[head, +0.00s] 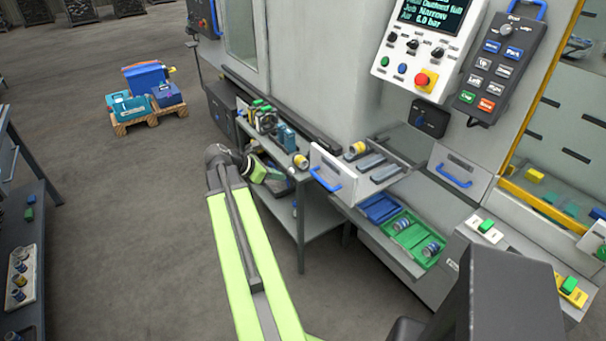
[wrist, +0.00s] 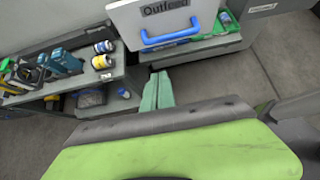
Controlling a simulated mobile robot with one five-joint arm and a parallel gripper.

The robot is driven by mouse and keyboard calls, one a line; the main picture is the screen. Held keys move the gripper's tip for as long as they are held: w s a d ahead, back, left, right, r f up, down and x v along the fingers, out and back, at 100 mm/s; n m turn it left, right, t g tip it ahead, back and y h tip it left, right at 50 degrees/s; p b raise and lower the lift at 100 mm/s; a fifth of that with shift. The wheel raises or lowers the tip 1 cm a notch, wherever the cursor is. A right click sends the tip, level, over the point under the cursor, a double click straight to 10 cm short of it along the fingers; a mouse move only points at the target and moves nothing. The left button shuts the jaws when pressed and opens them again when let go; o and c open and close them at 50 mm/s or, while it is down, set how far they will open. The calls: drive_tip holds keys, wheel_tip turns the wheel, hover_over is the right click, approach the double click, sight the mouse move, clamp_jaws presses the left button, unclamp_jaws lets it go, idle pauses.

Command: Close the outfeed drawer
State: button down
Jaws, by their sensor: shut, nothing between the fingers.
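The outfeed drawer's white front (wrist: 165,18), labelled "Outfeed" and with a blue handle (wrist: 170,40), is at the top of the wrist view. In the head view the outfeed drawer (head: 326,167) stands pulled out from the machine. A yellow-banded can (head: 356,149) and grey bars (head: 371,162) lie inside it. My gripper's teal fingers (wrist: 157,92) are together and empty, below the handle in the wrist picture and apart from it. In the head view my gripper (head: 276,174) is left of the drawer front; its fingertips are hard to make out.
A grey shelf cart (head: 300,205) with cans and tools stands left of the drawer. Blue and green trays (head: 415,238) lie on a ledge below it. Another blue-handled front (head: 455,172) is to the right. Open floor (head: 130,220) lies left.

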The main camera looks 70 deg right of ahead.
drive_tip(key=s+d+r+b+x, duration=0.1)
drive_tip(key=b+x, duration=0.4)
drive_tip(key=x, duration=0.7)
drive_tip(key=shift+d+r, duration=0.45)
drive_tip(key=shift+r, duration=0.1)
